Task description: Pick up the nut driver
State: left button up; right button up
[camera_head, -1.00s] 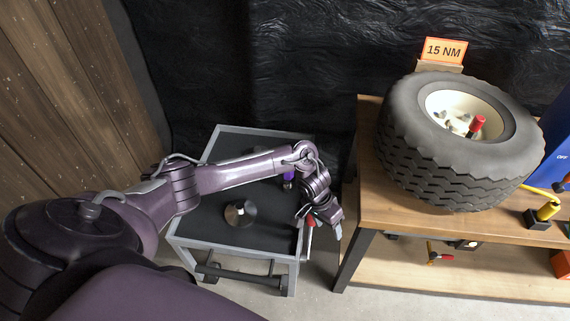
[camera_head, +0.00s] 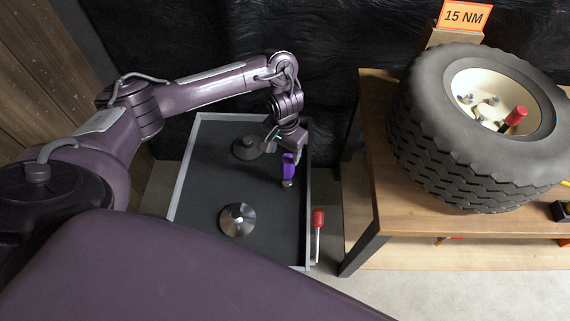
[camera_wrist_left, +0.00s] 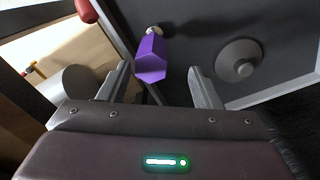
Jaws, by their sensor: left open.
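A tool with a purple six-sided handle (camera_head: 289,165), which looks like the nut driver, is at the right part of the dark cart tray (camera_head: 265,205). It has a pale round knob at one end. My left gripper (camera_head: 284,148) is just above it and partly hides it in the head view. In the left wrist view the purple handle (camera_wrist_left: 151,58) is ahead of the open fingers (camera_wrist_left: 160,86), roughly between them, with a thin shaft below. I cannot tell whether the fingers touch it. My right gripper is not in view.
Two round metal discs with centre studs, one nearer (camera_head: 238,220) and one farther (camera_head: 246,148), are in the tray. A workbench (camera_head: 385,190) with a big tyre (camera_head: 435,150) and a "15 NM" sign (camera_head: 466,16) stands right.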

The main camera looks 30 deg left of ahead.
aim_at(288, 158)
pick_arm(q)
jog(key=shift+s+d+f, duration=0.1)
jog(key=shift+d+f, duration=0.05)
jog(key=shift+f, duration=0.65)
jog(key=f, duration=0.1)
jog(key=f+b, duration=0.1)
jog(key=f, duration=0.2)
jog(key=shift+d+f, duration=0.1)
jog(key=shift+d, duration=0.25)
jog(key=shift+f+b, duration=0.25)
jog(key=shift+b, duration=0.05)
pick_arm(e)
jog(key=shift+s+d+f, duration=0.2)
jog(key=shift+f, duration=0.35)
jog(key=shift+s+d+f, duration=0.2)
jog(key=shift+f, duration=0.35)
pick_arm(q)
jog(key=c, duration=0.8)
grip_shut()
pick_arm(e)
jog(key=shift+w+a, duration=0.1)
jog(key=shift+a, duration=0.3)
